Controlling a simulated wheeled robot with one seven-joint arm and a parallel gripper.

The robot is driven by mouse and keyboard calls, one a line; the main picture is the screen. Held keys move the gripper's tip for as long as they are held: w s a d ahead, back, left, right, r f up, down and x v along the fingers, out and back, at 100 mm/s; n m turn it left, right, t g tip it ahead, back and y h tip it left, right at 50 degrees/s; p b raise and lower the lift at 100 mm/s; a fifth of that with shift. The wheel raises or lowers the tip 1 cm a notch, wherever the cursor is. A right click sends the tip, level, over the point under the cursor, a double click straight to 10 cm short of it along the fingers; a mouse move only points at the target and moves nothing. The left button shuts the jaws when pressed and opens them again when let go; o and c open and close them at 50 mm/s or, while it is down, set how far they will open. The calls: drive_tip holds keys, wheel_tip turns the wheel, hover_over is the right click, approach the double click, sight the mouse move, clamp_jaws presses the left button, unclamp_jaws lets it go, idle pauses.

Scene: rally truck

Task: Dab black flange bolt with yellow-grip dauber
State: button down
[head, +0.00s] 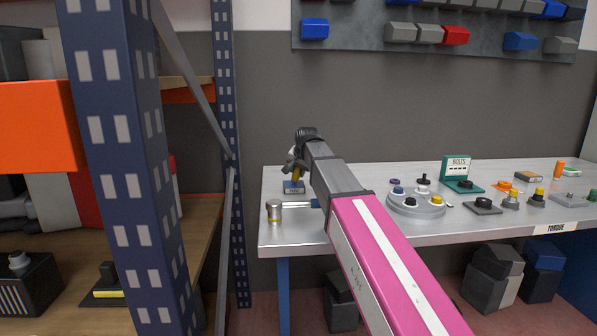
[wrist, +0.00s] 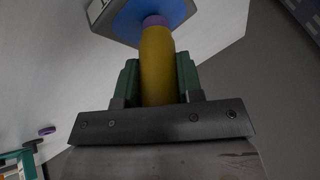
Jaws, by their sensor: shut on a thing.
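My gripper (head: 294,168) is shut on the yellow-grip dauber (wrist: 157,65), which stands between its two green fingers in the wrist view. A purple band or tip shows at the dauber's far end, against the blue pad (wrist: 165,14) on a pale base. In the head view this small blue block (head: 293,187) lies under the gripper at the bench's left end. I cannot tell whether dauber and pad touch. A grey round tray (head: 416,211) at mid-bench carries several bolts, one with a black head (head: 410,203); others are blue, white and yellow.
A metal can (head: 274,212) stands at the bench's front left corner. A purple ring (head: 394,181) lies behind the tray. A green BOLTS stand (head: 456,169) and several small parts fill the right side. A blue rack post (head: 140,150) rises left of the bench.

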drive_tip(key=shift+r, duration=3.4)
drive_tip(key=shift+s, duration=0.1)
